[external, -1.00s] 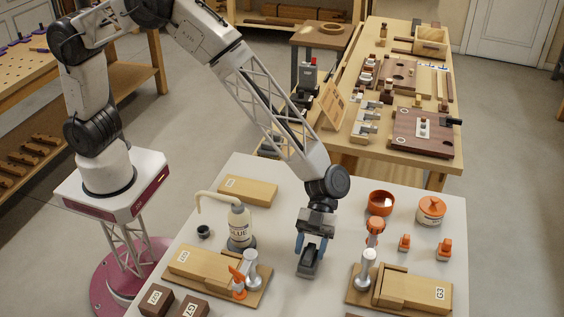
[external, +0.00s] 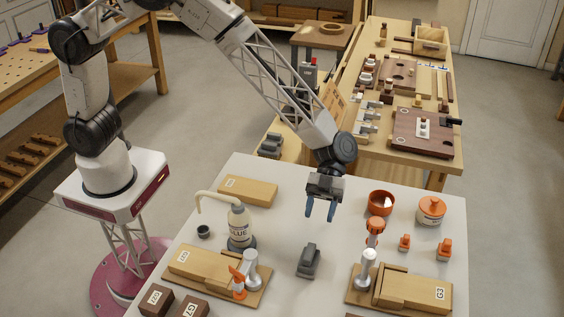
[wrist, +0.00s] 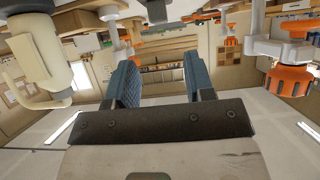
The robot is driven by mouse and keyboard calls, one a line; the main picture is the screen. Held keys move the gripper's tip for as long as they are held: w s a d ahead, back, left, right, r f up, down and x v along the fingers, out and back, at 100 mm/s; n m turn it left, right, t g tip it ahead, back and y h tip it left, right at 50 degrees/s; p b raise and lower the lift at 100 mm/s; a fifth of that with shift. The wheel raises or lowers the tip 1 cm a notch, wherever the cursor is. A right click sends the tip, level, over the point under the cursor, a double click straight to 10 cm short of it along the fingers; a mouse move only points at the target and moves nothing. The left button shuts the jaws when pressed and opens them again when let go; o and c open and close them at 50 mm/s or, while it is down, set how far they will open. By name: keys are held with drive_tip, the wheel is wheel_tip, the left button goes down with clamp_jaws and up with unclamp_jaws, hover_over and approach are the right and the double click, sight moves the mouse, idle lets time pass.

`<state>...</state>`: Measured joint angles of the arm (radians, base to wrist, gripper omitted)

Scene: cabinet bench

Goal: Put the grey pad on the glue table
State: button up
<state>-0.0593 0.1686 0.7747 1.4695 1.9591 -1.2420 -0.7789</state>
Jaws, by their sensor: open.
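The grey pad (external: 308,262), a dark grey block with a raised grip on top, rests on the white tabletop of the glue table (external: 285,222). It stands between the glue bottle and the right clamp. My gripper (external: 321,212) is open and empty, above and a little behind the pad, apart from it. In the wrist view my two blue fingers (wrist: 162,88) are spread with nothing between them.
A glue bottle (external: 240,228) and a clamped wooden block (external: 200,264) stand left of the pad. A second clamped block (external: 412,289) is at the right. An orange bowl (external: 381,203) and a lidded orange-and-white pot (external: 431,210) stand at the back right. The tabletop around the pad is clear.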

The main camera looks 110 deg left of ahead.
drive_tip(key=shift+v, duration=1.2)
drive_tip(key=s+a+r+n+t+y, duration=0.1)
drive_tip(key=a+r+n+t+y, duration=0.2)
drive_tip(key=r, duration=0.5)
drive_tip(key=s+a+r+n+t+y, duration=0.1)
drive_tip(key=r+n+t+y, duration=0.1)
drive_tip(key=r+t, duration=0.4)
drive_tip(key=s+a+r+n+t+y, duration=0.1)
drive_tip(key=a+r+n+t+y, duration=0.15)
drive_tip(key=r, duration=0.65)
drive_tip(key=s+a+r+n+g+y, duration=0.1)
drive_tip(key=s+a+n+y, duration=0.15)
drive_tip(key=s, duration=0.65)
drive_tip(key=s+a+r+n+g+y, duration=0.1)
drive_tip(key=s+a+r+n+y, duration=0.15)
drive_tip(key=s, duration=0.55)
drive_tip(key=s+a+r+n+g+y, duration=0.1)
drive_tip(key=s+n+g+y, duration=0.15)
drive_tip(key=s, duration=0.65)
drive_tip(key=s+d+f+n+g+h, duration=0.1)
drive_tip(key=s+d+f+g, duration=0.1)
drive_tip(key=s, duration=0.9)
drive_tip(key=s+d+f+n+g+h, duration=0.1)
drive_tip(key=s+d+f+g+h, duration=0.1)
drive_tip(key=s, duration=0.9)
drive_tip(key=shift+s+f+n, duration=0.25)
drive_tip(key=shift+f+n, duration=0.05)
drive_tip(key=shift+n, duration=0.1)
